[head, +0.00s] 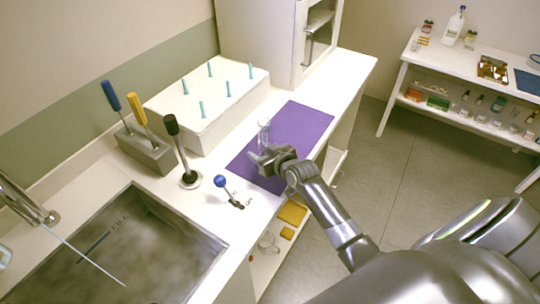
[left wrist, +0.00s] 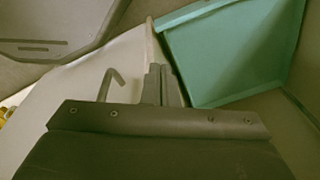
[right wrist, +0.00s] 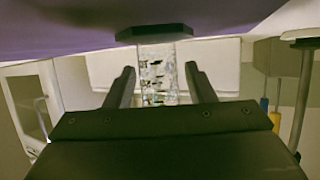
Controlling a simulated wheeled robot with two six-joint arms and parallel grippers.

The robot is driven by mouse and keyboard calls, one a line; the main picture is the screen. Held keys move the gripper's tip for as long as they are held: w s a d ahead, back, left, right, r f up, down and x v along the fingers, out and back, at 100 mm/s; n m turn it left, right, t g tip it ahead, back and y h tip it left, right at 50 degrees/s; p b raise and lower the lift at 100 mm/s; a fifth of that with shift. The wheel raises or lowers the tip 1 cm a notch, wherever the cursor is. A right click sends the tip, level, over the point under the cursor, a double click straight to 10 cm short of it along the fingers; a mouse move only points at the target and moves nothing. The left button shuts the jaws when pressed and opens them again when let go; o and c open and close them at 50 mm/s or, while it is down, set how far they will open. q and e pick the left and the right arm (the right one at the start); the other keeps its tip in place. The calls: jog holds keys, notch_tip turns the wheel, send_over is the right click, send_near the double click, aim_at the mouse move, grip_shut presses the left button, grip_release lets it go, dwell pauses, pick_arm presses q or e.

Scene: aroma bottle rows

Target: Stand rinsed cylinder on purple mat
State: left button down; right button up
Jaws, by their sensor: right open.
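The clear glass cylinder (head: 264,131) stands upright on the purple mat (head: 302,127) on the counter. In the right wrist view, which is upside down, the cylinder (right wrist: 158,72) has a dark angular base resting against the mat (right wrist: 60,25). My right gripper (head: 262,157) is at the cylinder. In the right wrist view its two fingers (right wrist: 160,88) are spread on either side of the glass, with a gap on each side. My left gripper shows only in the left wrist view (left wrist: 160,85), its fingers close together with nothing visible between them.
A white peg rack (head: 205,105) with teal pegs stands behind the mat. A grey holder (head: 146,150) with brushes, a black-topped stand (head: 190,180) and a blue-knobbed valve (head: 222,182) are to the left. The sink (head: 120,250) is at front left. The mat's right part is clear.

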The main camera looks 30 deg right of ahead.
jog(key=shift+s+r, duration=0.2)
jog(key=shift+s, duration=0.1)
jog(key=b+v, duration=0.1)
jog(key=v, duration=1)
jog(key=shift+s, duration=0.2)
